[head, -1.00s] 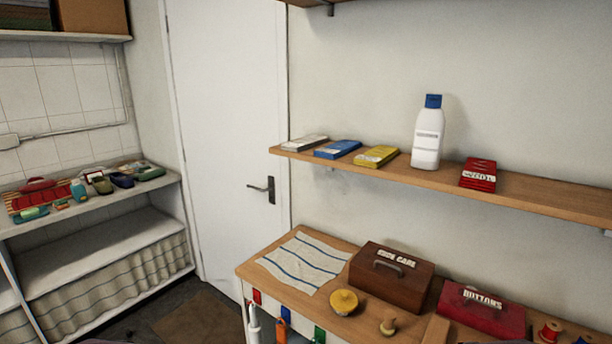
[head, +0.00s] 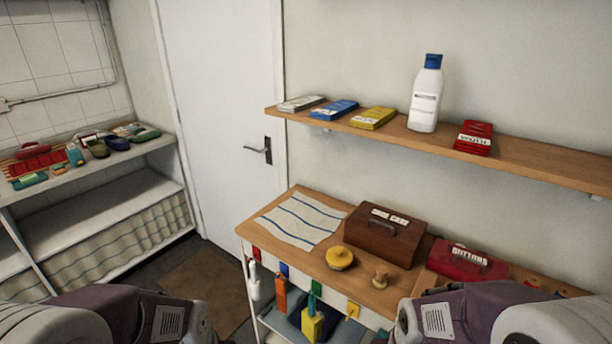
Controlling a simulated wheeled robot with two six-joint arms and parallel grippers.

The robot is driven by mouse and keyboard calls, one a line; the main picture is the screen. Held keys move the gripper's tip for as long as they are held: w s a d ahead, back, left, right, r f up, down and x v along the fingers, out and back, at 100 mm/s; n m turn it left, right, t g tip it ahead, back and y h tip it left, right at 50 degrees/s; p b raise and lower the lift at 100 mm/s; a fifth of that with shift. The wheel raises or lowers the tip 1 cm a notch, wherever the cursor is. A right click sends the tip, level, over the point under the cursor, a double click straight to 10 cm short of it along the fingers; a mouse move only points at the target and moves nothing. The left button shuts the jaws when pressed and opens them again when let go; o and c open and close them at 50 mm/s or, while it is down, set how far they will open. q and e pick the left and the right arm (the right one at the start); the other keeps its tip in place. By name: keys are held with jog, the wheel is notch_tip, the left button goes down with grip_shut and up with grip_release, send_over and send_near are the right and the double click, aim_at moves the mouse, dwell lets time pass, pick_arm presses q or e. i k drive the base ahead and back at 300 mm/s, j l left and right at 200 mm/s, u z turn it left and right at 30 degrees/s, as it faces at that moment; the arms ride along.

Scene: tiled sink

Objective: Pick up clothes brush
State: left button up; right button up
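I cannot clearly pick out a clothes brush. Several small items hang under the front edge of the wooden counter (head: 262,237): a white one (head: 253,280), an orange one (head: 280,297), a green one (head: 315,290) and a yellow one (head: 312,324). None is clear enough to name as the brush. A round yellow object (head: 339,257) and a small wooden knob-shaped object (head: 380,277) lie on the counter. Links of both my arms show at the bottom edge, but neither gripper is in view.
A brown box (head: 384,236) and a red box (head: 466,262) stand on the counter by a striped cloth (head: 300,220). A wall shelf (head: 540,155) above holds a white bottle (head: 425,98) and flat packets. A left shelf (head: 100,165) holds small items. A door (head: 225,90) stands shut.

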aim_at(426, 280)
jog(key=z, duration=1.15)
